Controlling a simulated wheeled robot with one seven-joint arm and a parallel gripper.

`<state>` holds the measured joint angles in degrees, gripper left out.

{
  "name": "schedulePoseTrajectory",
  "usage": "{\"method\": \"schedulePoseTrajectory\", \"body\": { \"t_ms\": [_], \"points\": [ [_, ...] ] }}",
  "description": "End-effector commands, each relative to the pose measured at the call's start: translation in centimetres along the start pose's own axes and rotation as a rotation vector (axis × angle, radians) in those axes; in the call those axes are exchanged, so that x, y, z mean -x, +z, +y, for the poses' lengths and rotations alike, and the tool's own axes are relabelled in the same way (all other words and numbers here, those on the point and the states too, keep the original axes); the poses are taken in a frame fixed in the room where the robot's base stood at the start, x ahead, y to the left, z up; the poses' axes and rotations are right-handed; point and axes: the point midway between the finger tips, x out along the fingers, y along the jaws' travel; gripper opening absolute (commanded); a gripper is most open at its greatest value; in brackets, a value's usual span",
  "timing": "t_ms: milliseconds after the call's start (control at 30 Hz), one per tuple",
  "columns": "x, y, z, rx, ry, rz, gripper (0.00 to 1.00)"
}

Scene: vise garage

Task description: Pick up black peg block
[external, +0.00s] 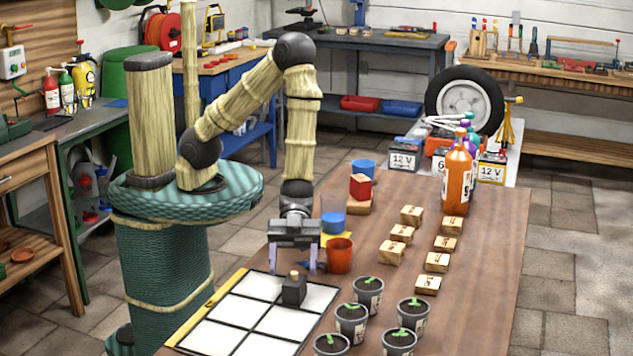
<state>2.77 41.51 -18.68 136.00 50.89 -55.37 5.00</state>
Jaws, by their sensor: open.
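The black peg block (293,290) is a small dark cube with a short tan peg on top. It sits upright on the white gridded board (231,308), near that board's right side. My gripper (293,268) points straight down just above and behind the block. Its two fingers are apart, with nothing seen between them. From this one view I cannot tell whether the fingers reach down to the peg's height.
An orange-red cup (340,256) stands close to the right of my gripper, with a blue cup (333,223) behind it. Potted seedlings (351,322) stand right of the board.

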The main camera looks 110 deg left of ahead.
Motion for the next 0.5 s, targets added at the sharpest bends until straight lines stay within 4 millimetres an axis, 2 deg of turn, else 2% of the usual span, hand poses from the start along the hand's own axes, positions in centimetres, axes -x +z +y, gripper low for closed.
{"method": "schedulePoseTrajectory", "body": {
  "t_ms": [300, 500],
  "points": [
    [-4.0, -0.1, 0.1, -0.001, 0.003, 0.001, 0.64],
    [-5.2, 0.0, 0.0, -0.001, 0.001, 0.0, 0.64]
  ]
}}
